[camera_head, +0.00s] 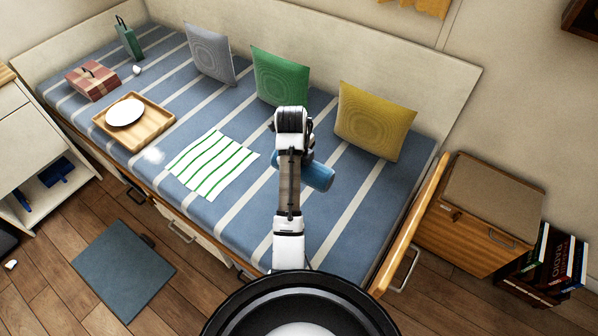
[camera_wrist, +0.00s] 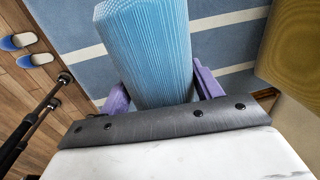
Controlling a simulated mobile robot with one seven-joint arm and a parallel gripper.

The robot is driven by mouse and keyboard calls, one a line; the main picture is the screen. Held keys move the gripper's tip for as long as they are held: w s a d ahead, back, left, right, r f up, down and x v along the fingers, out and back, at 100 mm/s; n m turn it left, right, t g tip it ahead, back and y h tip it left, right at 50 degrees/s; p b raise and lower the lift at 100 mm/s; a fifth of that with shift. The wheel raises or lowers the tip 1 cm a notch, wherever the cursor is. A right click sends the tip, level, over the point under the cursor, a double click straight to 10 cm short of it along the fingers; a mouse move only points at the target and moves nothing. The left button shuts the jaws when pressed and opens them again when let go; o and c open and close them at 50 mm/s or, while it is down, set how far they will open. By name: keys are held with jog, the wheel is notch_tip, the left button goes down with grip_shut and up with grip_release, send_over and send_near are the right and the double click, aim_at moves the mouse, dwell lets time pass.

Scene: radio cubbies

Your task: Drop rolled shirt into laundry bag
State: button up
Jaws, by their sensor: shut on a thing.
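The rolled shirt is a blue ribbed roll (camera_head: 319,178), held over the striped bed on the near side of the cushions. In the wrist view the roll (camera_wrist: 145,45) fills the upper middle, between the purple fingers of my gripper (camera_wrist: 160,88). My gripper is shut on the roll. In the head view my arm covers the gripper and part of the roll. I cannot make out a laundry bag in either view.
The bed (camera_head: 345,215) bears grey, green and yellow (camera_head: 374,120) cushions, a striped cloth (camera_head: 213,164), and a wooden tray (camera_head: 157,131) with a white plate. A wooden chest (camera_head: 470,240) and books (camera_head: 560,262) stand right. Blue slippers (camera_wrist: 41,59) lie on the floor.

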jog(key=shift+r+p, duration=1.15)
jog(key=shift+r, duration=0.5)
